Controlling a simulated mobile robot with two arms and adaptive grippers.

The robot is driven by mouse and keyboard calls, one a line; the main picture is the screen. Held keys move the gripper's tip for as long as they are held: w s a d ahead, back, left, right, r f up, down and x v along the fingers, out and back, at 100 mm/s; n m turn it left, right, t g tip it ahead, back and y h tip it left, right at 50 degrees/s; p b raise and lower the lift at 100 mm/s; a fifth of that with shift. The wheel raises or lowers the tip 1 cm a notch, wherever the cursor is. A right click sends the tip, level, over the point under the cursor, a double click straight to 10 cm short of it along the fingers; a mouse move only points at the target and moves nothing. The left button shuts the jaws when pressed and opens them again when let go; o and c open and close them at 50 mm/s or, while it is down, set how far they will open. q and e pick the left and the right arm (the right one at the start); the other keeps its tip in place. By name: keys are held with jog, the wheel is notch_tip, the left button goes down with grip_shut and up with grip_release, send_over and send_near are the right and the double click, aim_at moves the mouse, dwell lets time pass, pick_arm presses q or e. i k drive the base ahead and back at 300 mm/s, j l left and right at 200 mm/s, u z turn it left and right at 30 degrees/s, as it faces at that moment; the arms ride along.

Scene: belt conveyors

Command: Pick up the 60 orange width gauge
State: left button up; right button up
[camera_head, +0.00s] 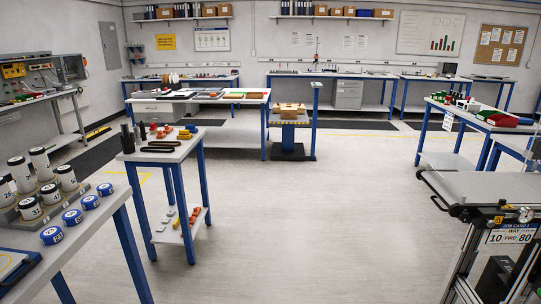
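Small orange pieces (194,215) lie beside grey pieces (170,217) on the lower shelf of a small blue-legged table (166,158) left of centre. More orange-red pieces (184,133) sit on that table's top. Any numbers on them are too small to read, so I cannot tell which one is the 60 orange width gauge. Neither of my grippers is in view.
A bench (104,214) with white cylinders and blue discs stands at the near left. A belt conveyor (490,190) with a job card (510,234) is at the right. The floor (300,220) between them is clear. Workbenches line the back wall.

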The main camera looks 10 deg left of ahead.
aim_at(161, 136)
jog(key=i+u, duration=0.2)
jog(key=i, duration=0.3)
jog(key=i+l+u, duration=0.15)
jog(key=i, duration=0.35)
jog(key=i+l+u, duration=0.2)
jog(key=i, duration=0.3)
jog(key=i+l+u, duration=0.2)
jog(key=i+l, duration=0.15)
jog(key=i, duration=0.15)
jog(key=i+l+u, duration=0.85)
